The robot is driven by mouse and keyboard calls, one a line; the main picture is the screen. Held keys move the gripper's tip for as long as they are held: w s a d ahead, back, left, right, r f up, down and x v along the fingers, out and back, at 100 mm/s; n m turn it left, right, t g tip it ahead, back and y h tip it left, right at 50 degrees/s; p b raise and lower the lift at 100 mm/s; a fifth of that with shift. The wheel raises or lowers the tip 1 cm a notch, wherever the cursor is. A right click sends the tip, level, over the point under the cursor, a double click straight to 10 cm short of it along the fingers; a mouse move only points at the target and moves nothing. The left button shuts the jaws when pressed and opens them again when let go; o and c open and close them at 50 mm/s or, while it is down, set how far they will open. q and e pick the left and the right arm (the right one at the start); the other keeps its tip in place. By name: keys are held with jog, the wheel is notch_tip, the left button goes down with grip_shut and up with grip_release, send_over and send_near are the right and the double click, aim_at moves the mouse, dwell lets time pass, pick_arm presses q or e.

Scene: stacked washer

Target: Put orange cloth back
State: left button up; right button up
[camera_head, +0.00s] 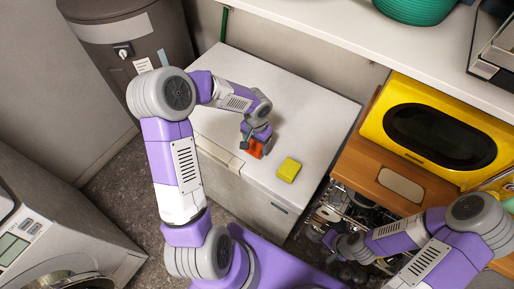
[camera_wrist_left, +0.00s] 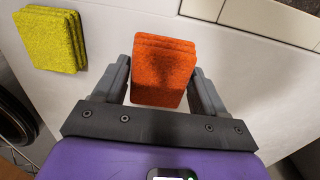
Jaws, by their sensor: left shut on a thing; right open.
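The orange cloth (camera_head: 255,148) is a small folded stack at the white chest top, low in my left gripper (camera_head: 249,141). In the left wrist view the orange cloth (camera_wrist_left: 163,70) sits between the two fingers of my left gripper (camera_wrist_left: 163,85), which is shut on it. I cannot tell whether the cloth touches the surface. A yellow-green folded cloth (camera_head: 289,169) lies on the chest to the right of it, and it also shows in the left wrist view (camera_wrist_left: 50,39). My right gripper (camera_head: 338,243) is at the lower right, apart from the cloths; its fingers are small and partly unclear.
The white chest (camera_head: 300,95) has free room behind and right of the cloths. A shelf (camera_head: 320,25) runs above it at the back. A yellow microwave (camera_head: 435,130) stands right on a wooden cabinet (camera_head: 375,170). A dark bin (camera_head: 130,45) stands left.

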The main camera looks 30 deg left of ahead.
aim_at(256, 148)
pick_arm(q)
notch_tip(256, 148, down, 4)
jog(key=shift+r+b, duration=0.1)
jog(key=shift+b, duration=0.2)
jog(key=shift+r, duration=0.1)
jog(key=o, duration=0.9)
jog(key=shift+o, duration=0.2)
notch_tip(256, 148, up, 12)
jog(key=shift+p, duration=0.85)
